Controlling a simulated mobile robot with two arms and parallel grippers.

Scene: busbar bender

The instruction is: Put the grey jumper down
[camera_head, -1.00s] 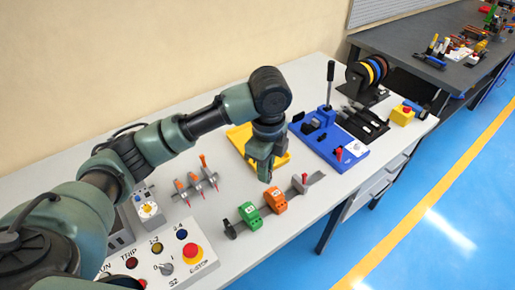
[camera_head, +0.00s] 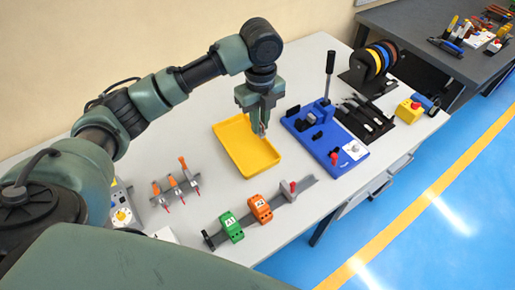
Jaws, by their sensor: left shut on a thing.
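My left gripper (camera_head: 262,131) points down above the right side of the yellow tray (camera_head: 232,155), close to the blue bending tool (camera_head: 318,140). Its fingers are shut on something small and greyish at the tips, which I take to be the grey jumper. The piece is mostly hidden by the fingers, and its shape is hard to make out. I cannot tell whether it touches the tray. The visible part of the tray's floor looks empty. My right gripper is not in view.
A rail (camera_head: 220,238) with a green block (camera_head: 231,227) and an orange block (camera_head: 260,209) lies in front of the tray. Orange-handled screwdrivers (camera_head: 175,186) stand in a holder at left. Cable spools (camera_head: 376,65) and a yellow box (camera_head: 409,111) stand at right.

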